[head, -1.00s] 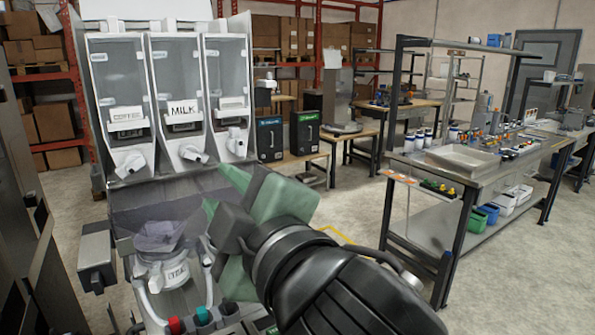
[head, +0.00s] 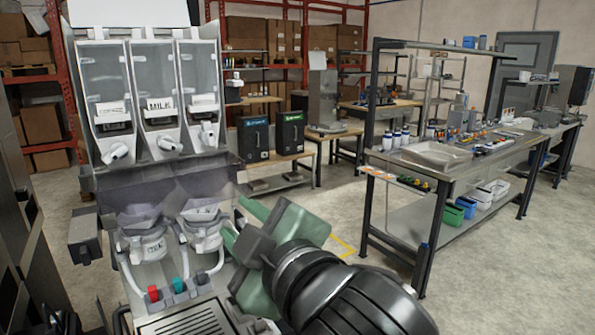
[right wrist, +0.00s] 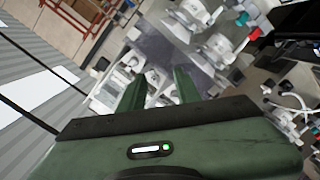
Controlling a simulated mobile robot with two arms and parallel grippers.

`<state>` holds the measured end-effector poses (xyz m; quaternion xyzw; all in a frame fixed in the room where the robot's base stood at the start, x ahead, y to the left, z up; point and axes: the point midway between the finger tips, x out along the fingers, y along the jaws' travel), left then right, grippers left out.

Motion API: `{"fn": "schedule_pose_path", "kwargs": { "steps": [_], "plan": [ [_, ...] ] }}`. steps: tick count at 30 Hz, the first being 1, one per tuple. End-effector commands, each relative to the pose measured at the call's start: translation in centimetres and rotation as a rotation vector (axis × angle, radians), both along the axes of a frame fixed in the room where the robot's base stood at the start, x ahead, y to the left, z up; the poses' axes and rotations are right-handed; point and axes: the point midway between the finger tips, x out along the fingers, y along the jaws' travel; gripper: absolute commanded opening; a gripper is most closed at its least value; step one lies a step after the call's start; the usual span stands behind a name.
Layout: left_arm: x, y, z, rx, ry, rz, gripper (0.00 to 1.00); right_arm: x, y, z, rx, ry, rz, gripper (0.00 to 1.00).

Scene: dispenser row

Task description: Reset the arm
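My right arm reaches in from the bottom right of the head view, and its green gripper (head: 239,224) is in front of the dispenser machine's right side. In the right wrist view the two fingers of this gripper (right wrist: 158,84) stand apart with nothing between them. The gripper overlaps part of the machine in the picture; I cannot tell whether it touches. My left gripper is not in view.
A dispenser with clear hoppers, labelled coffee (head: 112,108) and milk (head: 168,103) among others, stands at left. Mixing units (head: 145,245), red and green knobs and a drip grate (head: 188,325) are below. A metal workbench (head: 440,158) stands right, with open floor (head: 350,200) between.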

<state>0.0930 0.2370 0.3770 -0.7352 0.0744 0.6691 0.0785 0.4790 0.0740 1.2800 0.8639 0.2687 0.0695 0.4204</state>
Motion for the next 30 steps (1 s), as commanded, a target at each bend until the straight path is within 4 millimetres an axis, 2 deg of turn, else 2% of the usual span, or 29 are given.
{"fn": "schedule_pose_path", "kwargs": {
  "steps": [8, 11, 14, 15, 17, 18, 22, 25, 30],
  "plan": [
    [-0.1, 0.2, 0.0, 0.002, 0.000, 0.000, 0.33, 2.2, -3.8, -7.7, 0.104, 0.233, -0.092, 0.33],
    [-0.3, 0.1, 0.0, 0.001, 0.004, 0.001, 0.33, 2.6, -6.0, -12.3, 0.152, 0.355, -0.151, 0.33],
    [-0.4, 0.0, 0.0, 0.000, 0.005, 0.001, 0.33, 2.3, -8.9, -18.3, 0.206, 0.508, -0.237, 0.33],
    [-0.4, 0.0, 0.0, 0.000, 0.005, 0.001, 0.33, 1.9, -10.1, -20.9, 0.225, 0.572, -0.278, 0.33],
    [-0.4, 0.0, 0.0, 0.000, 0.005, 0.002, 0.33, 0.9, -12.0, -24.6, 0.252, 0.662, -0.339, 0.33],
    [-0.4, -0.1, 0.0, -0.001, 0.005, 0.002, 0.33, 0.0, -13.3, -27.0, 0.267, 0.721, -0.382, 0.33],
    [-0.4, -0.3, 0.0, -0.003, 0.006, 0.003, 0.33, -4.1, -17.4, -34.5, 0.299, 0.901, -0.529, 0.33],
    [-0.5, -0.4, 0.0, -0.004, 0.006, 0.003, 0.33, -7.5, -20.1, -38.8, 0.308, 1.008, -0.630, 0.33],
    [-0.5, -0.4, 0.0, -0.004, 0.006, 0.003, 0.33, -12.7, -23.5, -43.4, 0.302, 1.132, -0.761, 0.33]
  ]
}}
